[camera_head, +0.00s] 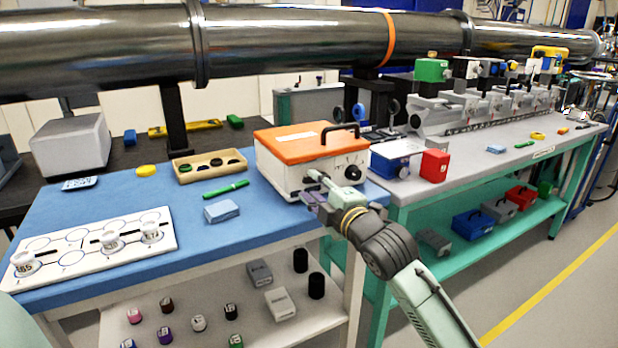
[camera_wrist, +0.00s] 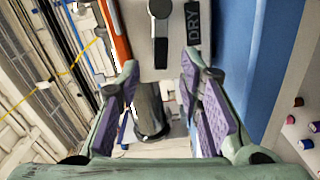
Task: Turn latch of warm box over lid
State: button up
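The warm box (camera_head: 285,176) is white with an orange lid (camera_head: 298,146) and a black handle on top. It stands at the right end of the blue bench top, and the lid looks closed.
A white sample board (camera_head: 90,249) lies farther left. A red block (camera_head: 434,165) stands on the neighbouring bench at right. The beam pipe (camera_head: 290,38) runs behind.

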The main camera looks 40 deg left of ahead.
jog(key=shift+x, duration=1.45)
jog(key=shift+c, duration=0.3)
grip_shut()
